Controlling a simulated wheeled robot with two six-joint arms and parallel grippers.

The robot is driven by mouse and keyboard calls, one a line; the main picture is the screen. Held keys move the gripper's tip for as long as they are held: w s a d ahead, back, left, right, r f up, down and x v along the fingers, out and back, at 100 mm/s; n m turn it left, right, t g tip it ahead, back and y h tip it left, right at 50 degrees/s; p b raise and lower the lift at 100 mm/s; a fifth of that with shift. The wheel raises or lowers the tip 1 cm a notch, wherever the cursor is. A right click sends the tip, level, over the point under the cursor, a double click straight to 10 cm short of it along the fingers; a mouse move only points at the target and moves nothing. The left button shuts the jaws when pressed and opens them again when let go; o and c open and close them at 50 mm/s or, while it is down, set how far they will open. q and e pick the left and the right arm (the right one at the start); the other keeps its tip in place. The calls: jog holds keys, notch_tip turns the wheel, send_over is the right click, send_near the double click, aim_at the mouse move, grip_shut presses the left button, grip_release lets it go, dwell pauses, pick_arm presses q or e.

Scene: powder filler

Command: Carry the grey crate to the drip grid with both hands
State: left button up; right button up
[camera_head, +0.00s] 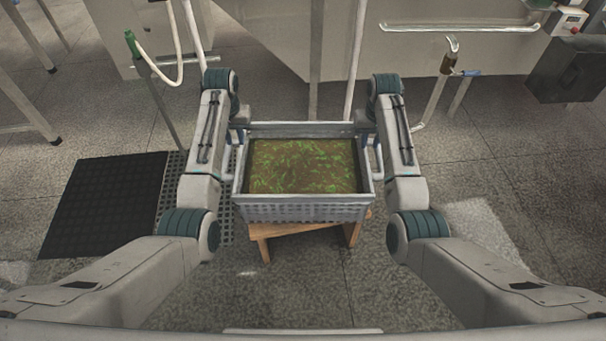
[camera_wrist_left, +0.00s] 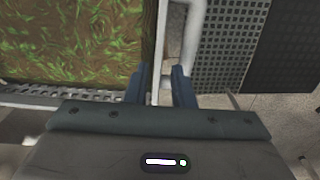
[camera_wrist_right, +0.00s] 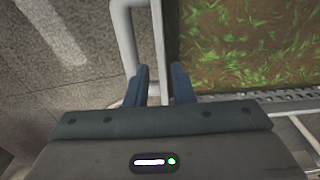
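The grey crate (camera_head: 300,213), filled with green and brown leafy stuff, sits upright on a small wooden stand (camera_head: 262,232). My left gripper (camera_wrist_left: 160,85) is at the crate's left side, its fingers apart with the crate's rim between them. My right gripper (camera_wrist_right: 160,85) is at the right side, its fingers likewise apart around the rim. Gaps show beside the rim in both wrist views. White handle bars stick out on the left (camera_wrist_left: 190,40) and right (camera_wrist_right: 124,40) sides. The drip grid (camera_head: 226,222), a grey perforated panel, lies on the floor left of the crate, partly hidden by my left arm.
A black studded mat (camera_head: 105,205) lies left of the grid. A green-tipped post with a white hose (camera_head: 155,95) stands behind it. Large grey machinery (camera_head: 280,45) with pipes stands beyond the crate. The floor (camera_head: 510,170) on the right is clear.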

aim_at(240, 155)
pick_arm(q)
jog(key=shift+s+r, duration=0.1)
jog(key=shift+r, duration=0.1)
pick_arm(e)
jog(key=shift+s+r, duration=0.1)
jog(key=shift+r, duration=0.05)
pick_arm(q)
jog(key=shift+f, duration=0.1)
